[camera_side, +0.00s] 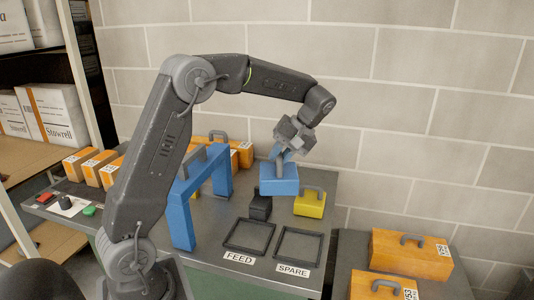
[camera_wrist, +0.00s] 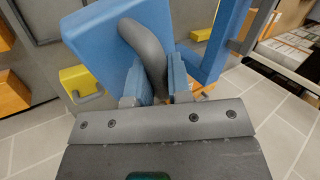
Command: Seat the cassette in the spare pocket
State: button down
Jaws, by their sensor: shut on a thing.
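My gripper (camera_side: 284,154) is shut on the grey handle of a blue cassette (camera_side: 279,182) and holds it above the bench. In the wrist view, the blue fingers of my gripper (camera_wrist: 160,88) stand on either side of the handle, and the blue cassette (camera_wrist: 104,30) looks tilted. The spare pocket (camera_side: 321,251) is a black square frame on the bench, below and to the right of the held cassette. It is empty, with a SPARE label at its front. The spare pocket cannot be made out in the wrist view.
An empty FEED pocket (camera_side: 269,241) lies left of the spare one. A yellow cassette (camera_side: 310,204) and a small black block (camera_side: 260,207) stand behind the pockets. A blue arch (camera_side: 219,172) stands to the left. Orange cassettes (camera_side: 410,254) sit on a right-hand table.

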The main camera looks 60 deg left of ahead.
jog(key=w+d+r+n+t+h, duration=0.1)
jog(key=w+d+n+h, duration=0.45)
jog(key=n, duration=0.95)
notch_tip(320, 180, down, 18)
jog(key=s+h, duration=0.1)
jog(key=h, duration=0.1)
jog(key=shift+s+d+r, duration=0.15)
jog(key=shift+s+r, duration=0.1)
jog(key=shift+s, duration=0.05)
jog(key=shift+f+h, duration=0.25)
jog(key=shift+f, duration=1.4)
dwell(0.9)
jog(key=c, duration=1)
grip_release()
